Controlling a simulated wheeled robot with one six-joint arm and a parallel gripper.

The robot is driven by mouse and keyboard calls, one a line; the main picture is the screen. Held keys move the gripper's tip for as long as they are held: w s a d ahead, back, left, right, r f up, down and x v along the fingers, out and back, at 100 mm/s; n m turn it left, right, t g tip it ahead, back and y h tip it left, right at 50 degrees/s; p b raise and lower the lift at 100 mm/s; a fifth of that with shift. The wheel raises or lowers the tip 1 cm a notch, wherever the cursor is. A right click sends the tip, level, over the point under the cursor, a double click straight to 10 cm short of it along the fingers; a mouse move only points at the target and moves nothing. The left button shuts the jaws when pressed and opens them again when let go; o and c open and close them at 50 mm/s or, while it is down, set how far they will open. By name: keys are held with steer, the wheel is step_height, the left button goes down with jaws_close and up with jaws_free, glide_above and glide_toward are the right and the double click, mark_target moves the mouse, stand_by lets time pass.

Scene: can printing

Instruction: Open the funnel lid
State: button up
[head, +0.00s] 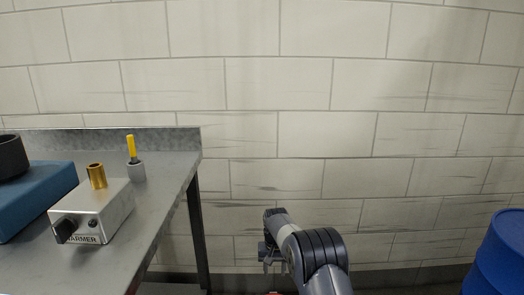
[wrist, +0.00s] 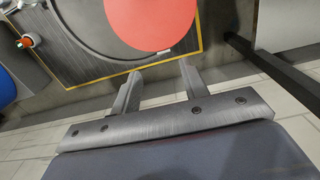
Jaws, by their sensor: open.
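A flat red disc (wrist: 155,20), which may be the funnel lid, shows at the top of the wrist view, cut off by the frame edge. A small pale tab (wrist: 163,52) sits at its near rim. My gripper (wrist: 160,75) is open and empty, its two fingers spread and pointing towards the disc's near rim. The gap to the disc cannot be judged, and no contact is clear. In the head view my arm reaches in at the bottom centre, and only a sliver of red shows at the bottom edge. The funnel body is not clearly seen.
A dark panel with a yellow edge (wrist: 135,73) lies around the disc. In the head view a metal table (head: 165,185) stands left with a silver warmer box (head: 105,207), a brass cylinder (head: 97,176) and a blue block (head: 40,190). A blue barrel (head: 498,255) stands right.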

steer(key=shift+s+f+b, duration=2.25)
steer(key=shift+s+f, duration=0.25)
steer(key=shift+s, duration=0.05)
steer(key=shift+r, duration=0.1)
